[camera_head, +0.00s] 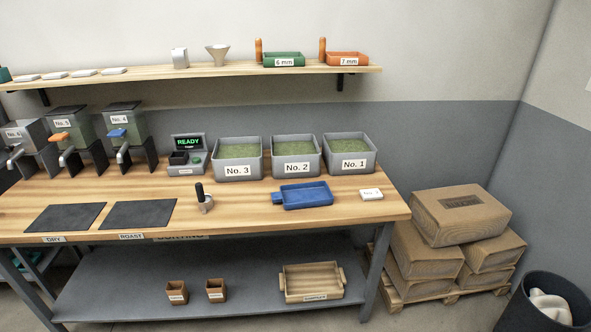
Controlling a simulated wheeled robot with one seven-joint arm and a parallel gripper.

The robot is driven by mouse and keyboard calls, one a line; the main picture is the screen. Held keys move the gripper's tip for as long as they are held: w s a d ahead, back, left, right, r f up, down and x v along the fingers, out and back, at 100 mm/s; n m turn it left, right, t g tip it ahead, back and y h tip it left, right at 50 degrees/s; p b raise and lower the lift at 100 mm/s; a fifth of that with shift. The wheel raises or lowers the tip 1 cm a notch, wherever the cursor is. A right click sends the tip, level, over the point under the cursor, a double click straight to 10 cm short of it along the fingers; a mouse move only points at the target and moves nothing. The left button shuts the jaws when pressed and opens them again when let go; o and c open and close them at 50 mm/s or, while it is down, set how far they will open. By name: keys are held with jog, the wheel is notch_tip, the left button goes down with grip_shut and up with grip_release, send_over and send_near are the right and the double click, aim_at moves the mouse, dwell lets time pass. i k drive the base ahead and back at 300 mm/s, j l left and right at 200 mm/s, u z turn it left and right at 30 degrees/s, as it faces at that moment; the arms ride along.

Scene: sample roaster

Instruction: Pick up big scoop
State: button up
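My gripper is not in view.
Bins No. 3 (238,170), No. 2 (297,169) and No. 1 (352,165) stand along the worktop's back. A blue tray (306,195) and a white label block (371,194) lie in front. Two dark mats (138,214) lie left. Stacked sacks (461,213) stand right.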

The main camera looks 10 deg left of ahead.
aim_at(203, 195)
jog(key=u, duration=1.3)
